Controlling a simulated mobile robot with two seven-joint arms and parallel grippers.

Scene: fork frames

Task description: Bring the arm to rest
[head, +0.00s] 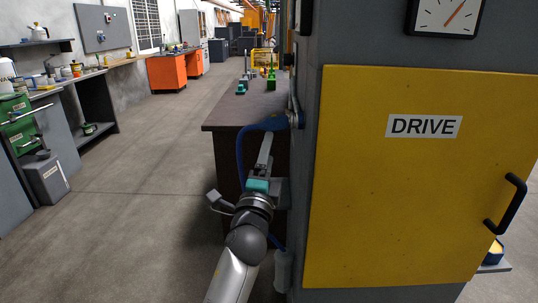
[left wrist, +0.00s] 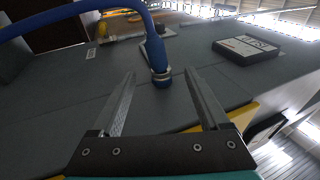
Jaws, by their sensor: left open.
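My left arm reaches forward in the head view, and its gripper (head: 266,140) is beside the left side of the grey cabinet (head: 304,60). In the left wrist view the two fingers of this gripper (left wrist: 160,76) are spread apart. A blue hose (left wrist: 150,40) with a metal fitting (left wrist: 161,78) shows between and beyond them against the grey cabinet side. The fingers look clear of it. In the head view the blue hose (head: 239,150) loops behind the gripper from the cabinet side. My right gripper is not in view.
The cabinet's yellow door (head: 410,190), marked DRIVE, has a black handle (head: 505,203) and fills the right. A dark bench (head: 240,112) with small green items stands just beyond my left gripper. Open floor (head: 140,200) lies to the left, before a workbench.

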